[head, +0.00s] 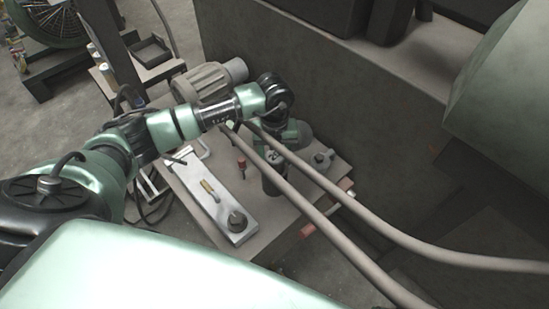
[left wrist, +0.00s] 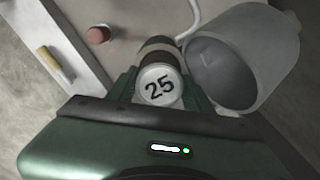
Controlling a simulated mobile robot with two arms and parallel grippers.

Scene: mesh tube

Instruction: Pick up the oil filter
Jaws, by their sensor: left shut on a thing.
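The oil filter, a dark cylinder with a pale round end marked 25 (left wrist: 158,85), is between my left fingers in the left wrist view. In the head view its dark body (head: 272,183) shows below my left gripper (head: 276,152), over the workbench. My left gripper points down and is shut on it. I cannot tell whether its bottom touches the bench. My right gripper is not in view.
A grey hollow cylinder (left wrist: 245,60) is close beside the held filter. A metal plate (head: 215,195) with a yellow-handled tool (head: 209,190) and a red-topped item (head: 241,164) lie left of it. Two thick pipes (head: 335,220) cross in front of the bench.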

